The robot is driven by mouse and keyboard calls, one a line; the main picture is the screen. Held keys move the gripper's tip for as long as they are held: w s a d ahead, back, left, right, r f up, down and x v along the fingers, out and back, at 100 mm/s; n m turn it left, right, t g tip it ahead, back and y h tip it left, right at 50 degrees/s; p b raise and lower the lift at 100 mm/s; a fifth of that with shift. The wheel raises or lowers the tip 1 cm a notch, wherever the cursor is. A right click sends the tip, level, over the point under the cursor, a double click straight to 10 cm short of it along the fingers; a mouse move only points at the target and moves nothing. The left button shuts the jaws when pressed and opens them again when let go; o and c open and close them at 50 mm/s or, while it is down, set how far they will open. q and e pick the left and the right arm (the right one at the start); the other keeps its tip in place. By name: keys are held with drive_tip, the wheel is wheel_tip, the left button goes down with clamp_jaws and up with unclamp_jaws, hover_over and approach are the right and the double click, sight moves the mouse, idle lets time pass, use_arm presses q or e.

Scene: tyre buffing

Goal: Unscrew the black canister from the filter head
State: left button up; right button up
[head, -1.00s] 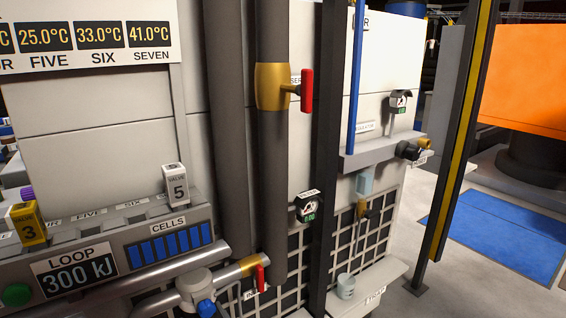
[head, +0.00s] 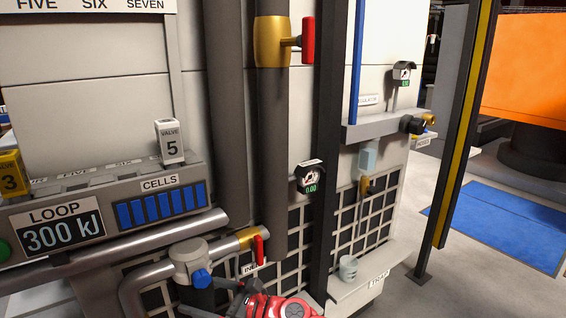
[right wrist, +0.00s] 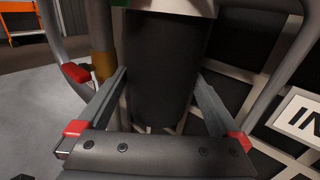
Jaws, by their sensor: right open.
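The filter head is a grey rounded body (head: 190,258) with a blue knob, set in the pipework at the lower middle of the head view. The black canister (head: 202,297) hangs below it, partly hidden at the lower edge. In the right wrist view the black canister (right wrist: 165,70) is upright in the middle, with a strip of the head at the top edge. My right gripper (right wrist: 160,80) is open, with one finger on each side of the canister in the picture; I cannot tell whether they touch it. My left gripper is not in view.
A pipe with a brass collar and a red lever (head: 259,250) runs close beside the filter head. A pale grid panel (head: 300,240) stands behind. A ledge (head: 365,275) with a small cup projects at the right. Floor is open past the dark post (head: 455,150).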

drive_tip(key=shift+w+n+g+b, duration=0.1)
drive_tip(key=shift+n+g+b, duration=0.2)
drive_tip(key=shift+n+g, duration=0.45)
drive_tip(key=shift+r+p, duration=0.95)
drive_tip(key=shift+p, duration=0.5)
drive_tip(key=shift+f, duration=0.1)
